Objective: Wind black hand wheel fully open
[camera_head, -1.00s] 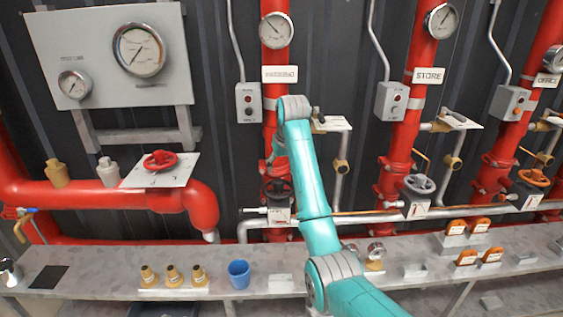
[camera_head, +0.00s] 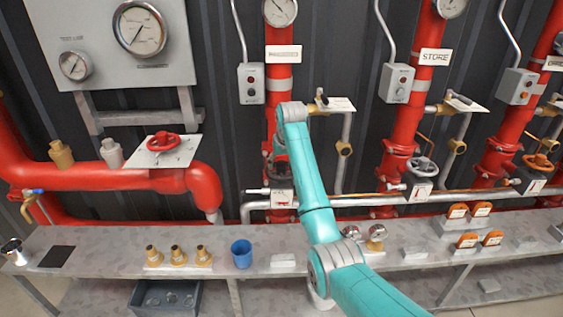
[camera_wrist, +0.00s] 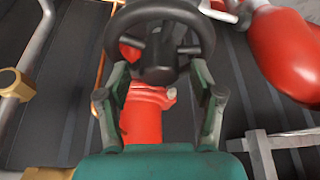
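The black hand wheel (camera_wrist: 158,14) fills the upper middle of the wrist view, with its hub and spokes facing me. In the head view the wheel (camera_head: 283,171) sits low on the left upright red pipe, largely hidden behind my arm and gripper. My gripper (camera_wrist: 158,74) is open in the wrist view. Its two fingers stand apart, one on each side of the hub, with their tips at the lower part of the rim. I cannot tell whether they touch it. Nothing is held between them.
A red hand wheel (camera_head: 163,141) is at the left. A grey hand wheel (camera_head: 422,166) and an orange one (camera_head: 538,161) are at the right. A grey shelf (camera_head: 110,245) below carries a blue cup (camera_head: 241,254) and brass fittings (camera_head: 178,255).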

